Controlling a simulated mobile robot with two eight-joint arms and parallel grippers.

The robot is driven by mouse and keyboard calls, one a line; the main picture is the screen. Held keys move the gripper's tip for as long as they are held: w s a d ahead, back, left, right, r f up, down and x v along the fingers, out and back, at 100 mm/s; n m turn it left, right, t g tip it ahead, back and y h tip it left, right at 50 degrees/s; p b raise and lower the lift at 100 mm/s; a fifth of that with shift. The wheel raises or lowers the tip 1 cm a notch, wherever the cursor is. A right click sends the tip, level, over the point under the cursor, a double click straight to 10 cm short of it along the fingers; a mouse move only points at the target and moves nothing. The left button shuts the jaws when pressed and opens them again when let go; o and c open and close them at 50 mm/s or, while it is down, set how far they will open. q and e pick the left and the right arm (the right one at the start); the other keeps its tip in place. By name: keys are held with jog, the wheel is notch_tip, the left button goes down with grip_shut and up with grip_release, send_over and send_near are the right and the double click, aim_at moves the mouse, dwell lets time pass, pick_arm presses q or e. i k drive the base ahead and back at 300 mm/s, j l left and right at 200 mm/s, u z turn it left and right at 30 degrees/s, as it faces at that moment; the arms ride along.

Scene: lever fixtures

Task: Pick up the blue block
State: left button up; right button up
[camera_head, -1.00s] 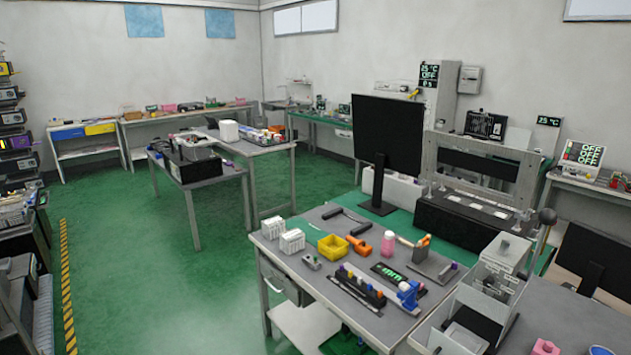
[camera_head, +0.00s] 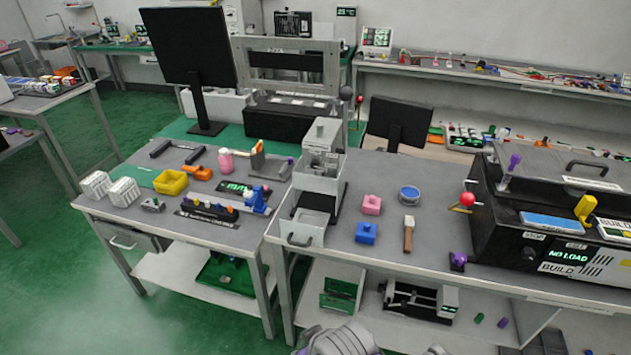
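A blue block (camera_head: 366,233) with a small knob on top sits on the grey workbench, near its front edge. A pink block (camera_head: 371,205) of similar shape stands just behind it. Nothing touches the blue block. Neither gripper can be made out. Only a grey rounded part of my own body shows at the bottom edge of the view, well in front of and below the bench top.
A wooden-handled tool (camera_head: 408,234) lies right of the blue block, and a round blue-topped tin (camera_head: 409,194) stands behind. A grey press-like fixture (camera_head: 320,168) stands left. A black machine (camera_head: 540,215) with levers fills the right. The floor at left is clear.

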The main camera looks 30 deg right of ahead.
aim_at(362, 235)
jog(key=z, duration=1.6)
